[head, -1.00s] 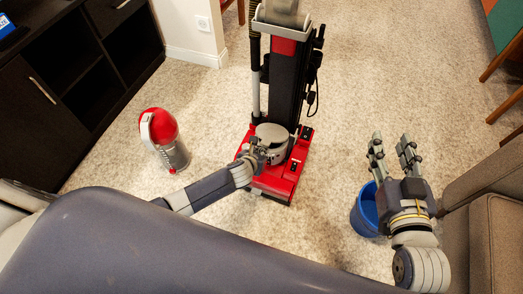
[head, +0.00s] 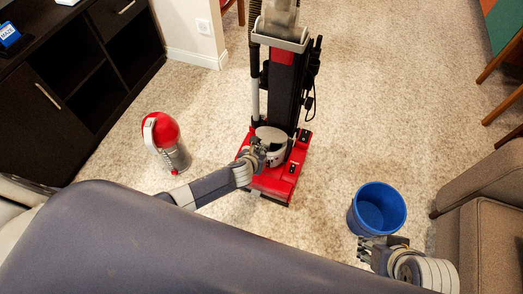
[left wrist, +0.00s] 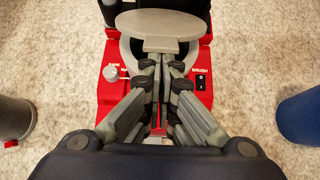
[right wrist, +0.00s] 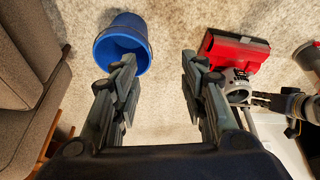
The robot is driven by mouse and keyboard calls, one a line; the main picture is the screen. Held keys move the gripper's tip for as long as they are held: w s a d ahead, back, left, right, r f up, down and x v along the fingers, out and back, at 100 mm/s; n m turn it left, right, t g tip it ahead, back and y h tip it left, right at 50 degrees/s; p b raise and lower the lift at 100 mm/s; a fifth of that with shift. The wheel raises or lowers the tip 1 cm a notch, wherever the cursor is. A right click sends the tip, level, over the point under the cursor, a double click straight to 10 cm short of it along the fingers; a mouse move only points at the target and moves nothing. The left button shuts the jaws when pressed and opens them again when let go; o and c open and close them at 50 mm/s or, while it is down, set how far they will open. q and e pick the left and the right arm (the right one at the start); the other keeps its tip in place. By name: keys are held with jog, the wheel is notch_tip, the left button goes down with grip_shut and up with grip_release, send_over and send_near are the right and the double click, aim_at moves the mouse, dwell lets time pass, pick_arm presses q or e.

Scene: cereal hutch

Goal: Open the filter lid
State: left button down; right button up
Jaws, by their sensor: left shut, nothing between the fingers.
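The red upright vacuum (head: 285,130) stands on the carpet ahead. Its round grey filter lid (head: 270,134) sits over the pale filter housing (head: 275,155) on the base. In the left wrist view the lid (left wrist: 160,22) has a tab toward me, and the housing's rim shows around its near side; I cannot tell how far it is raised. My left gripper (head: 258,147) is shut and empty, its fingertips (left wrist: 162,68) at or just below the tab; contact is unclear. My right gripper (right wrist: 158,58) is open and empty near the blue bucket, far from the lid.
The blue bucket (head: 378,209) stands on the carpet to the right of the vacuum. A red and grey canister (head: 166,143) stands at left, near a dark cabinet (head: 75,85). A brown sofa (head: 490,200) borders the right. Carpet between these is clear.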

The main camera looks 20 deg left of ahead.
pick_arm(q)
jog(key=w+r+p, duration=0.1)
jog(key=p, duration=0.1)
jog(key=w+r+p, duration=0.1)
jog(key=r+p, duration=0.1)
jog(key=w+r+p, duration=0.1)
jog(key=r, duration=0.1)
jog(key=shift+w+r+p, duration=0.1)
jog(key=shift+w+p, duration=0.05)
jog(key=shift+p, duration=0.25)
jog(key=shift+w+d+r+p, duration=0.15)
jog(key=shift+w+r+p, duration=0.75)
jog(key=shift+w, duration=0.1)
jog(key=w+r+p, duration=0.1)
jog(key=w+r, duration=0.2)
jog(key=w, duration=0.3)
jog(key=shift+w+d+p, duration=0.15)
jog(key=shift+w+p, duration=0.15)
jog(key=shift+w, duration=0.05)
pick_arm(e)
jog(key=s+f+g, duration=0.1)
jog(key=s+f, duration=0.1)
jog(key=f, duration=0.9)
jog(key=s+f+g, duration=0.1)
jog(key=s+f, duration=0.2)
jog(key=f, duration=0.8)
jog(key=shift+s+d, duration=0.15)
jog(key=shift+d, duration=0.2)
pick_arm(q)
jog(key=shift+r, duration=0.1)
